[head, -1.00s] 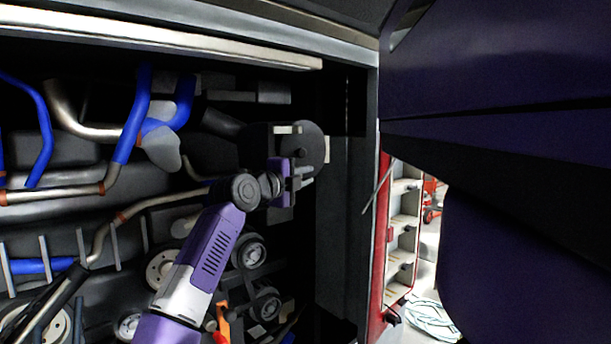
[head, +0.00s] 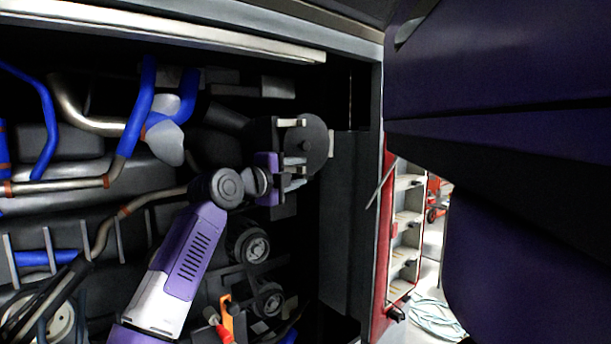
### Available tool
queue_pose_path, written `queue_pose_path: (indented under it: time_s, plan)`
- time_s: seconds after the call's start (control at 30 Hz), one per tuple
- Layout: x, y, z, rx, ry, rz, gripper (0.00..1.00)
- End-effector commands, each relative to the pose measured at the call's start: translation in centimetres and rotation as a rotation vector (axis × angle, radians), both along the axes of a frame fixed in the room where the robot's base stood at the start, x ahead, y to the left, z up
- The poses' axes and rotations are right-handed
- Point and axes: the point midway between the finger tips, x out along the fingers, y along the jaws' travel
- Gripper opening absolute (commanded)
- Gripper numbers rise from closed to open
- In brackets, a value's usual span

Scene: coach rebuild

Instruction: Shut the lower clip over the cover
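The cover (head: 317,143) is a dark round disc with a small knob at its middle, at the right end of the engine bay. A pale clip (head: 290,122) sticks out at its upper left edge. My gripper (head: 294,174), on a purple mount, is at the lower left edge of the cover, where the lower clip would be. Several small pale pieces overlap there, and I cannot separate the lower clip from my fingertips. Whether they touch, and how far the fingers are apart, is too small to tell.
Blue and metal pipes (head: 136,110) fill the bay on the left. Round pulleys (head: 256,250) sit below my gripper. An orange and a red-handled tool (head: 227,318) lie low in the bay. The bay's upright frame (head: 374,190) stands right of the cover, with a red shelf unit (head: 402,225) beyond.

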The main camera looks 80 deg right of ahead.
Motion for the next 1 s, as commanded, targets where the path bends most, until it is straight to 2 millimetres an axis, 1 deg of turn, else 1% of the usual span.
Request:
queue_pose_path:
  time_s: [0.03, 0.1, 0.27, 0.87, 1.0]
  plan:
    - [0.4, 0.7, -0.2, 0.0, -0.001, 0.003, 0.38]
    - [0.8, 1.4, -0.2, 0.0, -0.001, 0.002, 0.38]
    - [1.2, 2.2, -0.1, 0.0, -0.002, 0.0, 0.38]
    - [1.2, 2.3, 0.0, -0.001, -0.002, 0.0, 0.38]
    - [1.3, 2.3, 0.2, -0.033, -0.041, 0.002, 0.38]
